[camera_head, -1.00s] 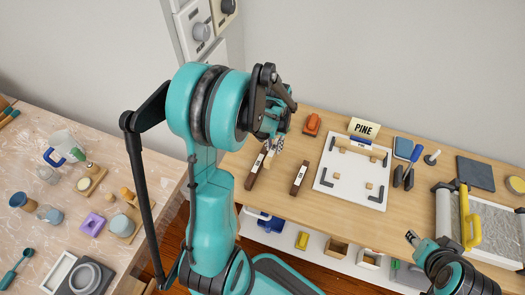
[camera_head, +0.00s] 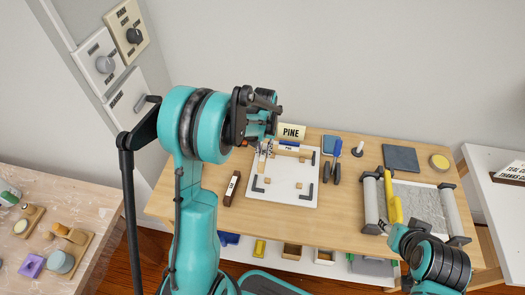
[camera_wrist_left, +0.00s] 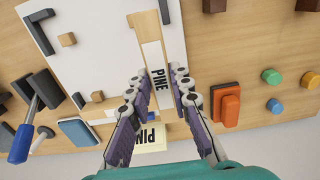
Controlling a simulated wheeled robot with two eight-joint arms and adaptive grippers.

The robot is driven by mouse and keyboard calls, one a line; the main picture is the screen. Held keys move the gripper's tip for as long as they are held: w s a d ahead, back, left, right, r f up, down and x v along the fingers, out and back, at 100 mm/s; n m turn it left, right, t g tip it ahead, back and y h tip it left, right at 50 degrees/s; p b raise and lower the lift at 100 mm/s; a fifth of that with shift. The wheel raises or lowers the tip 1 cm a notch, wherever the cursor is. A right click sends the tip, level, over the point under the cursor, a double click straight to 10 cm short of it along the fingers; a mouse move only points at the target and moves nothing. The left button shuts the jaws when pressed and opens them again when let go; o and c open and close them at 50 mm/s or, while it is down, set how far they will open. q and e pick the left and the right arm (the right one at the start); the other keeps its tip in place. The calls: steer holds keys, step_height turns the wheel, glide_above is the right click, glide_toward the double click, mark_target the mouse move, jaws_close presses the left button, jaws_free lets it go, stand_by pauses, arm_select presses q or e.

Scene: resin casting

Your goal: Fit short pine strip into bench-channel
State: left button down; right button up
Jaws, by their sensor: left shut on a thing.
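My left gripper (camera_head: 264,148) is above the left part of the white board (camera_head: 268,198). In the left wrist view its two fingers (camera_wrist_left: 160,88) are on either side of a pale wood strip marked PINE (camera_wrist_left: 153,52) and are shut on it. The strip is over the board's edge; I cannot tell whether it touches the board. Black corner brackets (camera_head: 258,185) and small wood blocks sit on the board. I cannot tell which part is the bench-channel. My right gripper (camera_head: 398,234) is at the lower right by a yellow handle; its jaws are unclear.
A dark brown labelled strip (camera_head: 232,188) lies left of the board. A PINE sign (camera_head: 291,132) stands behind it. An orange block (camera_wrist_left: 226,104) shows in the left wrist view. Blue-handled tools (camera_head: 337,160) and a roller-sided tray (camera_head: 419,207) are to the right.

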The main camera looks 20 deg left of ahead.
mark_target(264, 158)
arm_select(q)
steer(key=shift+f+b, duration=0.25)
steer(key=shift+b, duration=0.05)
steer(key=shift+f+b, duration=1.55)
steer(key=shift+f, duration=0.3)
steer(key=shift+f, duration=0.1)
steer(key=shift+f+b, duration=1.15)
steer(key=c, duration=1.3)
jaws_free()
